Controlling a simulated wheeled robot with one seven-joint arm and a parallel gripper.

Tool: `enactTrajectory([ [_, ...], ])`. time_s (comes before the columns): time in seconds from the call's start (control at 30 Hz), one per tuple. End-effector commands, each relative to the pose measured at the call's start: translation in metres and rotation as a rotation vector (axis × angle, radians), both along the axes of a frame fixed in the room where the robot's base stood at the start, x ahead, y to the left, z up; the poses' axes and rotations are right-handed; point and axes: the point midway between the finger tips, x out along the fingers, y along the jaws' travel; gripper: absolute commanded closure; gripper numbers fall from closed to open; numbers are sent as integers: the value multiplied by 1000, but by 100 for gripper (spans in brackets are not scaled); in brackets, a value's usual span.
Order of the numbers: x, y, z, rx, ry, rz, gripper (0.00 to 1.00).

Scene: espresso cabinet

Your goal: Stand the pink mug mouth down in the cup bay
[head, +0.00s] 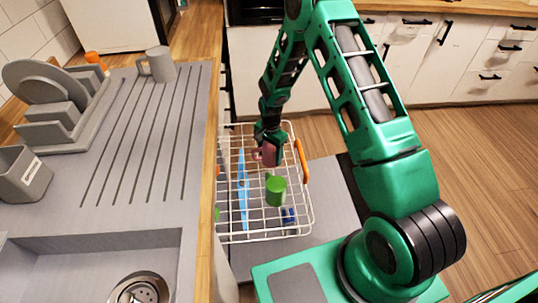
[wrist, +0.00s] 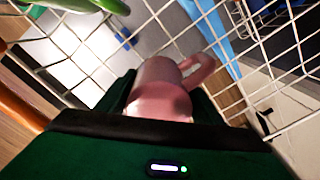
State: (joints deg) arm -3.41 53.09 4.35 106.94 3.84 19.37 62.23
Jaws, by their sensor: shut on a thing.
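The pink mug (head: 268,154) is between the jaws of my gripper (head: 268,137), at the far end of the white wire basket in the head view. In the wrist view the pink mug (wrist: 158,88) sits between the dark fingers of my gripper (wrist: 160,112), its handle (wrist: 201,70) pointing up and right. My gripper is shut on it. The basket wires show beyond the mug. I cannot tell whether the mug is inside the basket or just above it, nor which way its mouth faces. I cannot make out a cup bay in either view.
The wire basket (head: 262,239) also holds a green mug (head: 276,191), a blue flat item (head: 242,190) and a small dark-blue item (head: 288,215). It has an orange handle (head: 302,160). At left, a grey draining counter (head: 150,130) bears a grey mug (head: 160,65) and a dish rack (head: 60,135).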

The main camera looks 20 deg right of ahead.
Motion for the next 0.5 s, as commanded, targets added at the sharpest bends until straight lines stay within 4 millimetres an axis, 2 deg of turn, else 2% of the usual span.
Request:
enactTrajectory([
  [0.5, 0, 0, -5, 0, 0, 1, 75],
])
